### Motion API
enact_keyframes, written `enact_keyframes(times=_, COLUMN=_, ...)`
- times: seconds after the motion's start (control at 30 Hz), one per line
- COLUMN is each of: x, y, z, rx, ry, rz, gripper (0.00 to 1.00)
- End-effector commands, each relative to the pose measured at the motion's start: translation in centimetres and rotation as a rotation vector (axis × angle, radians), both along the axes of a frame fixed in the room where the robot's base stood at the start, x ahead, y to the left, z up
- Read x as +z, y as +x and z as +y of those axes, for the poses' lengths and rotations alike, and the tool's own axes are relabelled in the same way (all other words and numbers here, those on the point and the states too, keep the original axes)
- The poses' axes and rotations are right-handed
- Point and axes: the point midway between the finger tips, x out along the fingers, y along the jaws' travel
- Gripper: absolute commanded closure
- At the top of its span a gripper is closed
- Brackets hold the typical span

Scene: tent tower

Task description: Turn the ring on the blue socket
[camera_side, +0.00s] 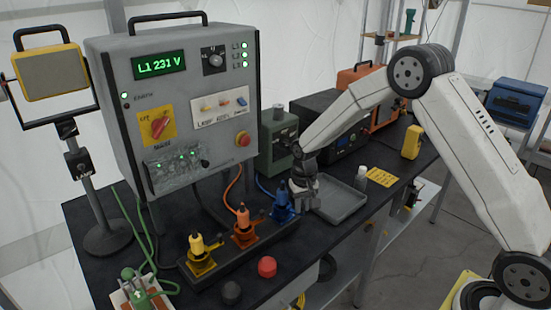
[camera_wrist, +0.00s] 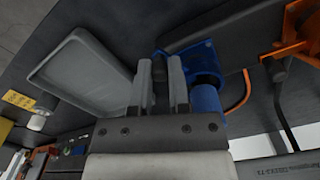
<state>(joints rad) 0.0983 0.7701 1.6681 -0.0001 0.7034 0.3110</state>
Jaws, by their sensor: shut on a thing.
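The blue socket (camera_side: 283,208) stands at the far right end of a row on a dark strip, with a blue plug in it. In the wrist view the blue plug body (camera_wrist: 206,92) is just right of my fingers. My gripper (camera_side: 303,195) is low at the socket's right side. In the wrist view my gripper (camera_wrist: 161,85) is shut on a dark piece (camera_wrist: 160,72), which looks like the handle of the socket's ring. The ring itself is mostly hidden by my fingers.
An orange socket (camera_side: 244,235) and a yellow socket (camera_side: 201,260) stand left of the blue one. A grey tray (camera_side: 343,203) lies close to the right of my gripper. A red cap (camera_side: 267,266) and a black cap (camera_side: 231,292) sit in front. The grey panel (camera_side: 185,110) rises behind.

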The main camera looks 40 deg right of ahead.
Motion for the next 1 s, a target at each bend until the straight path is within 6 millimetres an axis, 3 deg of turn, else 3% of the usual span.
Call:
enact_keyframes(times=0.43, x=0.0, y=-0.4, z=2.0, rx=-0.323, ry=0.0, rz=0.0, gripper=1.0)
enact_keyframes(times=1.0, x=0.0, y=-0.4, z=2.4, rx=-0.392, ry=0.001, rz=0.0, gripper=1.0)
